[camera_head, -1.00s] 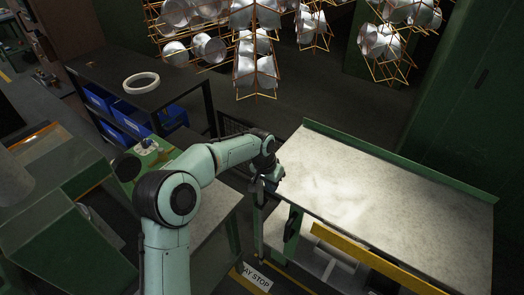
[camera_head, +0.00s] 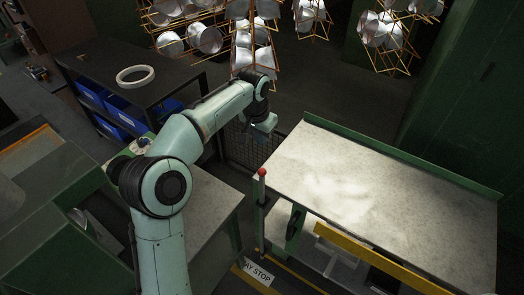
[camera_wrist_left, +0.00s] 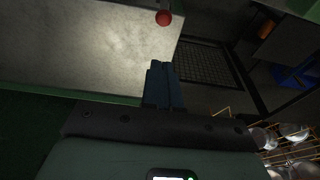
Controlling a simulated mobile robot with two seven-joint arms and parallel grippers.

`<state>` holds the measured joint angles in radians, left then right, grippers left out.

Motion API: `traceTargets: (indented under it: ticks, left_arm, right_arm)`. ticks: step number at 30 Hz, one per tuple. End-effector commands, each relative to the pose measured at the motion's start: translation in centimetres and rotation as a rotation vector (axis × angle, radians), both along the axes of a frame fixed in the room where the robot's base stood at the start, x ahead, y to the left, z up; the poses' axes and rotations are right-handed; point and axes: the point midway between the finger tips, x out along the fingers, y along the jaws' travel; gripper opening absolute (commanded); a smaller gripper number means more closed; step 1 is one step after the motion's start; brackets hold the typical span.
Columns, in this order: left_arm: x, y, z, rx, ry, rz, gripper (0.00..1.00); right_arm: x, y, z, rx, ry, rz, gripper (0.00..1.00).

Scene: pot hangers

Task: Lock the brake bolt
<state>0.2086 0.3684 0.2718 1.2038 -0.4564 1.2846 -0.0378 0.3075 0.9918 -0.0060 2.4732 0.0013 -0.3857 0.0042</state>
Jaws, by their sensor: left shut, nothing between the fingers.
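Whether this knob belongs to the brake bolt I cannot tell. My left gripper (camera_head: 263,128) is above and behind the knob, apart from it, near the table's far left corner. In the left wrist view its dark blue fingers (camera_wrist_left: 161,75) are together and hold nothing. My right gripper does not show.
Wire hangers with metal pots (camera_head: 250,50) hang behind my left gripper. A dark rack with blue bins (camera_head: 115,115) and a white ring (camera_head: 136,75) stands at the left. A yellow bar (camera_head: 365,255) runs along the table's front. A wire mesh panel (camera_head: 243,150) stands behind the post.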

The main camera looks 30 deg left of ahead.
Motion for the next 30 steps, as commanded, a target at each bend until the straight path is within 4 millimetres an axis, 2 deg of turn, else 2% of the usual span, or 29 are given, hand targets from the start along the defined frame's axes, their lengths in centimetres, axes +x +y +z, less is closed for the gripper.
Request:
traceTargets:
  ticks: [14, 18, 24, 30]
  left_arm:
    - [1.8, -0.1, -9.6, -0.002, 0.007, -0.001, 0.00]
    - [1.2, 0.1, -11.7, -0.001, 0.005, 0.000, 0.00]
    - [1.0, 0.2, -12.9, -0.001, 0.003, 0.001, 0.00]
    - [1.1, 0.2, -13.0, -0.001, 0.002, 0.000, 0.00]
  right_arm:
    - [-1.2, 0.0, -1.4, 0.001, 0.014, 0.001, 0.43]
    - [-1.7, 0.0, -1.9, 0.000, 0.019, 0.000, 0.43]
    - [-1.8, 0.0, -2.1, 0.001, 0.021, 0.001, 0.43]
    - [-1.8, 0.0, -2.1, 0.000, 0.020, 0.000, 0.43]
